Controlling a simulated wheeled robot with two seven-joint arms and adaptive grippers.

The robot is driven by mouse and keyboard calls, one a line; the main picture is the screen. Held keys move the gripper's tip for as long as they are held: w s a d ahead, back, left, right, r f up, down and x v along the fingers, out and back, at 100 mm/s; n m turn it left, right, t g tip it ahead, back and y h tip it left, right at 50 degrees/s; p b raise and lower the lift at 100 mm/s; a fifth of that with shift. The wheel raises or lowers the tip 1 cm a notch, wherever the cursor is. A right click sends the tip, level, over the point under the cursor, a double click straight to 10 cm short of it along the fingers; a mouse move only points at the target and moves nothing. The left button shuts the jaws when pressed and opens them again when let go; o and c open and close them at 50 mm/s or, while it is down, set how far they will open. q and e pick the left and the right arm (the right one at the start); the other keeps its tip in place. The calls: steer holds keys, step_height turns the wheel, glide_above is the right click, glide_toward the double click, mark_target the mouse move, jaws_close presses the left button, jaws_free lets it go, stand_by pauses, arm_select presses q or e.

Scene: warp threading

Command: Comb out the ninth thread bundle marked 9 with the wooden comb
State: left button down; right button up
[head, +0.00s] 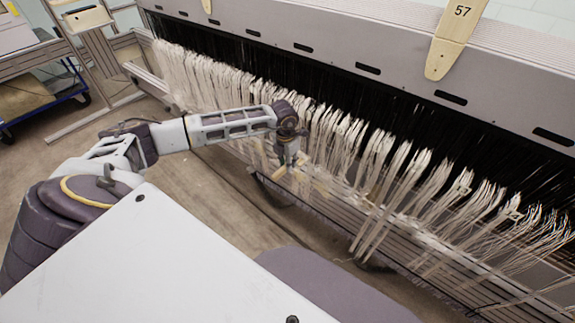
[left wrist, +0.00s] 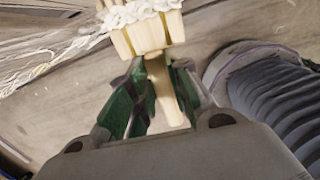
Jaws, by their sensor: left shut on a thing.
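My left gripper (head: 289,158) is at the hanging thread bundles, left of the picture's middle in the head view. In the left wrist view its green fingers (left wrist: 157,84) are shut on the handle of the wooden comb (left wrist: 143,37). The comb's broad head points away from the gripper. White threads (left wrist: 138,13) lie at the far edge of the comb head and look to be touching it. In the head view the comb is small and blurred among the threads. A row of pale thread bundles (head: 377,160) hangs along the machine. No mark 9 can be read. My right gripper is not in view.
A long grey beam (head: 330,35) runs above the threads, with a wooden tag marked 57 (head: 455,30). Slatted rails (head: 440,262) run below. A blue cart (head: 45,95) stands at the far left. The floor (head: 215,195) beside the machine is clear.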

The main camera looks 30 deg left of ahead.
arm_select(q)
step_height(320, 180, up, 15)
steer(key=w+p, duration=0.1)
steer(key=p, duration=0.6)
steer(key=shift+f, duration=0.2)
steer(key=shift+w, duration=0.35)
stand_by(1.6)
steer(key=shift+f, duration=0.1)
step_height(320, 180, down, 4)
steer(key=b, duration=0.2)
steer(key=shift+r+b, duration=0.25)
steer(key=shift+b, duration=0.1)
